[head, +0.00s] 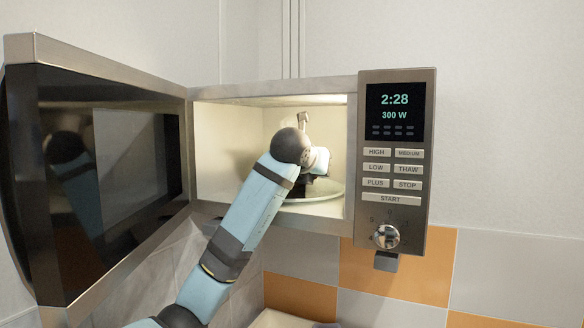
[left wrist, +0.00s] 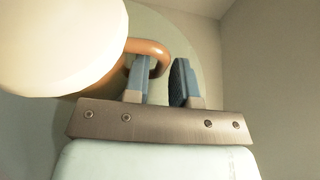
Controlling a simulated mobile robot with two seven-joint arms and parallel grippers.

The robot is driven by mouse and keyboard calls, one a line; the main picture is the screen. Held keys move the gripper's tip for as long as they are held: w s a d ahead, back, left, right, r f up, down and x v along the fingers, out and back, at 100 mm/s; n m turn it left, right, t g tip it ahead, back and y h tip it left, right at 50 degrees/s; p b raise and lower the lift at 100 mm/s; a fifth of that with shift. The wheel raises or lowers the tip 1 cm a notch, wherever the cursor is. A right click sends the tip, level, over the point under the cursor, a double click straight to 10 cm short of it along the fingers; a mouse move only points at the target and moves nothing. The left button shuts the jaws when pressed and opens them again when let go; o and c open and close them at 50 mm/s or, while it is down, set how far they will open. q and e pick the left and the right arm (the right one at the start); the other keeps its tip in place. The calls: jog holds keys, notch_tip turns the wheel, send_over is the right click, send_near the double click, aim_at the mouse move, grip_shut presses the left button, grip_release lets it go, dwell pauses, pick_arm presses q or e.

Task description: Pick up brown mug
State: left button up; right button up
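The brown mug's handle (left wrist: 150,50) shows in the left wrist view as a brown loop. A pale, brightly lit rounded shape (left wrist: 55,45) beside it at upper left looks like the mug's body, but its colour is washed out. My left gripper (left wrist: 163,78) is open at the handle. Its left finger overlaps the loop's opening, and its right finger is apart, just outside the loop. I cannot tell whether either finger touches it. In the head view my left arm reaches into the microwave (head: 225,140), and its wrist hides the fingers and most of the mug. My right gripper is out of view.
The microwave door (head: 100,75) stands wide open at left, close to my arm. A round turntable plate (head: 318,193) lies on the cavity floor. The control panel (head: 397,150) is at right. The cavity walls leave little room around my wrist.

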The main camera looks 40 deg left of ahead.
pick_arm(q)
jog(key=shift+s, duration=0.15)
grip_shut()
jog(key=shift+a+r, duration=0.1)
jog(key=shift+r, duration=0.1)
